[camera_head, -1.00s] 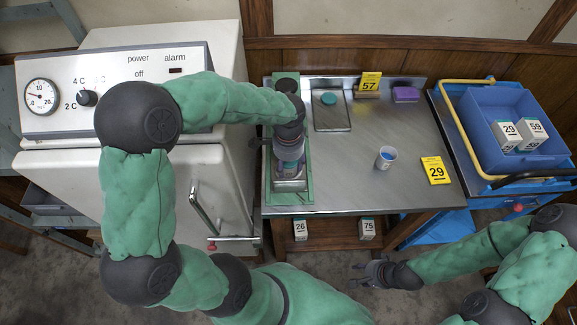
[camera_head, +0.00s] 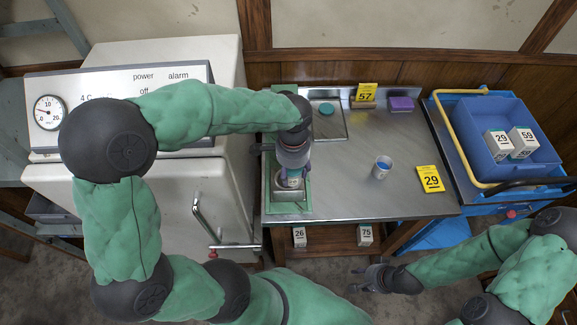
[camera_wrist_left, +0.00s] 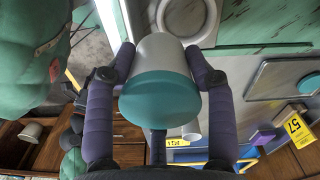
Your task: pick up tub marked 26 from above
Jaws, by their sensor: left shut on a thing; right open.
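My left gripper (camera_head: 292,172) is over the green-framed basin at the table's left end. It is shut on a pale grey cup-shaped tub with a teal end (camera_wrist_left: 160,65), gripped across its sides. In the wrist view the left gripper's fingers (camera_wrist_left: 160,52) press on both sides of it. I cannot read a number on the held tub. My right gripper (camera_head: 370,276) is open and empty, low in front of the table.
The green frame (camera_head: 268,205) surrounds the basin. A cup with blue contents (camera_head: 382,167), yellow signs 29 (camera_head: 430,179) and 57 (camera_head: 366,92), and a purple block (camera_head: 401,104) are on the table. A blue crate (camera_head: 480,120) holds white boxes. A white cabinet (camera_head: 190,195) stands left.

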